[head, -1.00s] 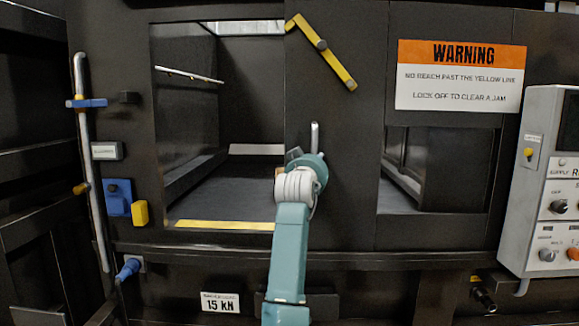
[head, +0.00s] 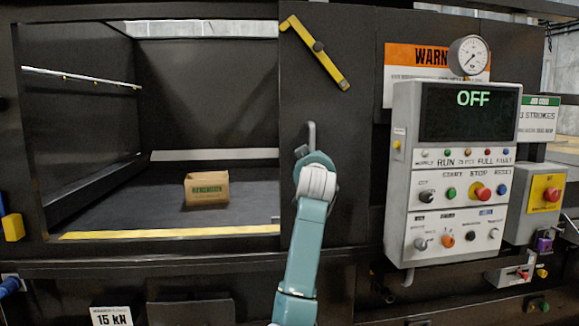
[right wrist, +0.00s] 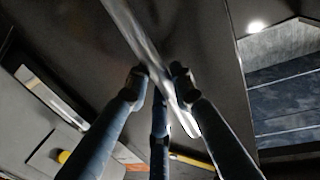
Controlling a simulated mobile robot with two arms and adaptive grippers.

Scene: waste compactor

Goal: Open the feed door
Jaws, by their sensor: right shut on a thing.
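The feed door (head: 330,210) is a dark panel with a tilted yellow bar (head: 318,55) and an upright metal handle (head: 311,133). It stands slid to the right, its right part behind the control box. Left of it the feed opening shows a wide dark chamber (head: 110,210). My right gripper (head: 308,160) is at the handle, partly hidden by my own wrist. In the right wrist view its fingers (right wrist: 160,82) are closed around the shiny handle bar (right wrist: 133,35). My left gripper is in neither current view.
A cardboard box (head: 207,189) lies in the chamber behind a yellow line (head: 170,232).

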